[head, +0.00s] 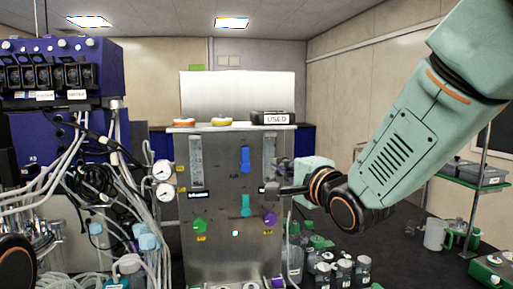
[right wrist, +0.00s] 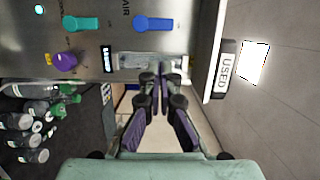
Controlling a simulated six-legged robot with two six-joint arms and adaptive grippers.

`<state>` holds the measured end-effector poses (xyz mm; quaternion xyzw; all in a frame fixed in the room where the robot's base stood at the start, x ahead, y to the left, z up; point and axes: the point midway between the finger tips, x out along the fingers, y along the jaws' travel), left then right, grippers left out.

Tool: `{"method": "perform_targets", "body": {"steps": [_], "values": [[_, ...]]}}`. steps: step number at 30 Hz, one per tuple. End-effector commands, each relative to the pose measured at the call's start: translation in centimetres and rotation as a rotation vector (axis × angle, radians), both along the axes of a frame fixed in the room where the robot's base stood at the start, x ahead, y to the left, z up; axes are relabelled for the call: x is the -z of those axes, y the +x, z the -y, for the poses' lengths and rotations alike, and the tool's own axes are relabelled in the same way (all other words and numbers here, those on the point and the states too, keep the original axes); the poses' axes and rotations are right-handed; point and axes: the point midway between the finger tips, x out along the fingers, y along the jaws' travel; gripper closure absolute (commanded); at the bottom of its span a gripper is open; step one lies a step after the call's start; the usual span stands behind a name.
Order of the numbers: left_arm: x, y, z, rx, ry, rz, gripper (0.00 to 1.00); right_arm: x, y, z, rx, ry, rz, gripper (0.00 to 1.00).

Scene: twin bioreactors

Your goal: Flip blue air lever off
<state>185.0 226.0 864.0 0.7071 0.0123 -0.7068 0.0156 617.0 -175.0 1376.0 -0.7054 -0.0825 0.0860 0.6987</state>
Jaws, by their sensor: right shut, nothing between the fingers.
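The blue air lever (head: 245,159) stands upright on the front of the grey metal panel (head: 222,255), in its upper middle. In the right wrist view the blue lever (right wrist: 153,23) lies sideways near the top edge, beside the "AIR" lettering. My right gripper (head: 272,190) is at the panel's right side, to the right of and lower than the blue lever, apart from it. In the right wrist view its fingers (right wrist: 160,82) are together and empty, in front of the right flow tube. My left gripper is out of view.
A teal lever (head: 245,205) sits below the blue one, with a green knob (head: 199,226) and a purple knob (head: 270,219) near it. Two gauges (head: 163,181) and many hoses are at left. A "USED" box (head: 272,118) stands on top. Bottles (head: 340,272) stand at lower right.

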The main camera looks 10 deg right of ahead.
Motion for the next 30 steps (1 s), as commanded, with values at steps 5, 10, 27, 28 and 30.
{"method": "perform_targets", "body": {"steps": [5,10,27,28,30], "values": [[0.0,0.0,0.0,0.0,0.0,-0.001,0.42,-0.5,-0.3,0.0,-0.003,0.016,0.005,1.0],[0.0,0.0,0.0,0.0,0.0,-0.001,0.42,-0.4,-0.6,0.0,-0.003,0.015,0.005,1.0],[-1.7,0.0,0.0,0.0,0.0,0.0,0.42,-0.5,6.4,-1.8,-0.003,0.011,0.004,1.0],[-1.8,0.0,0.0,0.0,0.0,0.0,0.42,-0.4,6.8,-1.9,-0.003,0.011,0.003,1.0],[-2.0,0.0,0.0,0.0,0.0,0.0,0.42,-0.4,7.7,-2.1,-0.003,0.012,0.003,1.0]]}}
